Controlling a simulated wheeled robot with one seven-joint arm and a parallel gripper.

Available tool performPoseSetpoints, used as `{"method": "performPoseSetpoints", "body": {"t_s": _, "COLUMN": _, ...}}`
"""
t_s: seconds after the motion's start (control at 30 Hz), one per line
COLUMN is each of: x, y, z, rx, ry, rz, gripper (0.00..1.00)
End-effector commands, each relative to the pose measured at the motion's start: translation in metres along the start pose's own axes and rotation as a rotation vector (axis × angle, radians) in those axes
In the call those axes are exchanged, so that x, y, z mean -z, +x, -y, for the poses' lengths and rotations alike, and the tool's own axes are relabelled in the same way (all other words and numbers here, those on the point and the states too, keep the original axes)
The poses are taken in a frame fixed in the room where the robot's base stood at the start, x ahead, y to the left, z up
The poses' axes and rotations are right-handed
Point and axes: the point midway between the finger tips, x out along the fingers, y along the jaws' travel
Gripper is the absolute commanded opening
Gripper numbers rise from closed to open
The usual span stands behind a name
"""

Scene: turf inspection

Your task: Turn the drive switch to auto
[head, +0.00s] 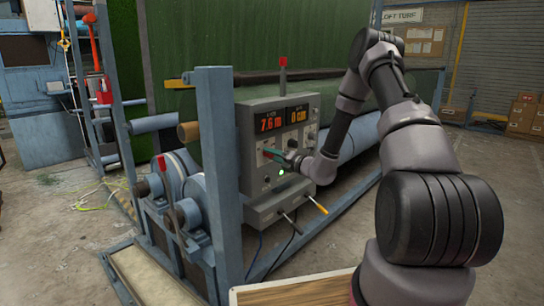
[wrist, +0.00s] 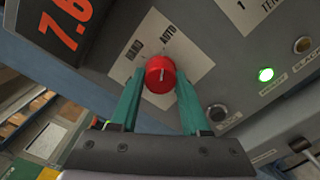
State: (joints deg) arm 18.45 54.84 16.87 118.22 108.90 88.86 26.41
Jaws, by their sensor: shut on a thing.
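The drive switch is a red round knob (wrist: 160,72) on a pale plate marked HAND and AUTO in the wrist view. Its short white pointer line stands nearly upright in that view, roughly toward the AUTO label (wrist: 168,33); I cannot tell whether it is fully there. My gripper (wrist: 160,80) has its two teal fingers on either side of the knob, shut on it.
The box carries red number displays (head: 283,119) and a lit green lamp (wrist: 265,74). A dark button (wrist: 218,112) sits close to my right finger in the wrist view. A blue post (head: 222,170) stands left of the box, and levers (head: 316,204) stick out below.

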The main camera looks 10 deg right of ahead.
Motion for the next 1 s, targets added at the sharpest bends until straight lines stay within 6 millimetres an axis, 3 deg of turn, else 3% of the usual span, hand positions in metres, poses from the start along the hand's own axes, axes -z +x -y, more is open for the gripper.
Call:
{"method": "performPoseSetpoints", "body": {"t_s": 0.1, "x": 0.001, "y": -0.001, "z": 0.002, "rx": 0.004, "ry": 0.002, "rz": -0.002, "gripper": 0.00}}
{"method": "performPoseSetpoints", "body": {"t_s": 0.13, "x": 0.001, "y": -0.001, "z": 0.002, "rx": 0.004, "ry": 0.002, "rz": -0.002, "gripper": 0.58}}
{"method": "performPoseSetpoints", "body": {"t_s": 0.2, "x": 0.001, "y": -0.001, "z": 0.002, "rx": 0.004, "ry": 0.002, "rz": -0.001, "gripper": 0.76}}
{"method": "performPoseSetpoints", "body": {"t_s": 0.57, "x": 0.000, "y": -0.004, "z": 0.001, "rx": 0.002, "ry": 0.000, "rz": -0.001, "gripper": 0.76}}
{"method": "performPoseSetpoints", "body": {"t_s": 0.67, "x": 0.000, "y": -0.016, "z": 0.001, "rx": 0.003, "ry": 0.001, "rz": -0.001, "gripper": 0.76}}
{"method": "performPoseSetpoints", "body": {"t_s": 1.0, "x": 0.000, "y": -0.083, "z": 0.001, "rx": 0.005, "ry": 0.003, "rz": 0.001, "gripper": 0.76}}
